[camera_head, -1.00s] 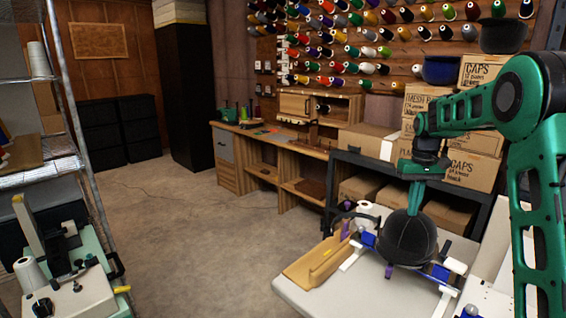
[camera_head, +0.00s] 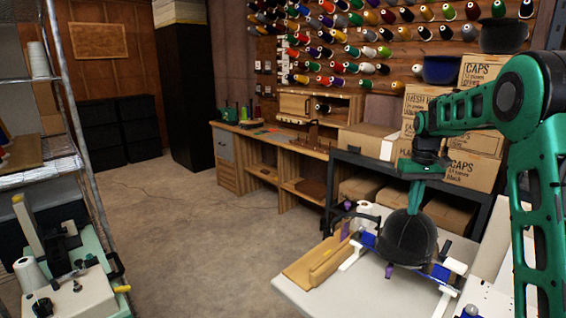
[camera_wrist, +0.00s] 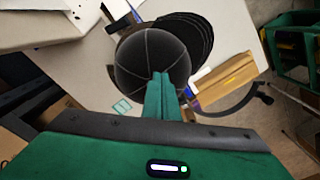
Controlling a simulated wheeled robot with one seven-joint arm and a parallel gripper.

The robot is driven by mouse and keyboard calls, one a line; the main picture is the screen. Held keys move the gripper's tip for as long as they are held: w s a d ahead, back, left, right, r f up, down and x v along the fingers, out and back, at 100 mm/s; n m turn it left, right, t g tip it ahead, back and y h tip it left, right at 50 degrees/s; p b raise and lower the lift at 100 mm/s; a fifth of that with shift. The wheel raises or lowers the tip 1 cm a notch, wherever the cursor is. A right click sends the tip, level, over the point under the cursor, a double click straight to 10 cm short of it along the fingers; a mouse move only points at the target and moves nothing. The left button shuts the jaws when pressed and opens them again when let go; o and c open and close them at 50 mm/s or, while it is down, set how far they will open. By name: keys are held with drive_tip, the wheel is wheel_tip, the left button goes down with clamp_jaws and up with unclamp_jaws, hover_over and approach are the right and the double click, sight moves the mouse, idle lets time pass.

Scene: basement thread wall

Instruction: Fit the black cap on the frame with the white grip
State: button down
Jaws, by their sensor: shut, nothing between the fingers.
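The black cap (camera_head: 408,240) sits crown up on the frame area at the front of the white table in the head view. It also shows in the wrist view (camera_wrist: 150,62), with dark layered brim shapes beside it. Blue frame parts (camera_head: 439,273) show around its lower edge, with a white grip piece (camera_head: 456,266) at its right. The cap hides most of the frame, so I cannot tell how far it is seated. My gripper (camera_wrist: 161,76) is shut and empty, pointing down over the crown with its fingertips at or very close to it.
A dark shelf unit (camera_head: 372,168) with cardboard boxes stands behind. A machine (camera_head: 75,285) is at the lower left. The floor (camera_head: 205,235) between is clear.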

wheel_tip(320, 180, up, 6)
idle(0.6)
drive_tip(key=shift+s, duration=0.1)
drive_tip(key=s+d+m, duration=0.3)
drive_tip(key=s+m, duration=0.1)
drive_tip(key=s, duration=2)
drive_tip(key=s+a+f+m, duration=0.1)
drive_tip(key=s+f, duration=0.2)
drive_tip(key=s, duration=0.7)
drive_tip(key=s+a+f+m, duration=0.1)
drive_tip(key=s+f, duration=0.3)
drive_tip(key=s, duration=0.7)
drive_tip(key=shift+f, duration=0.15)
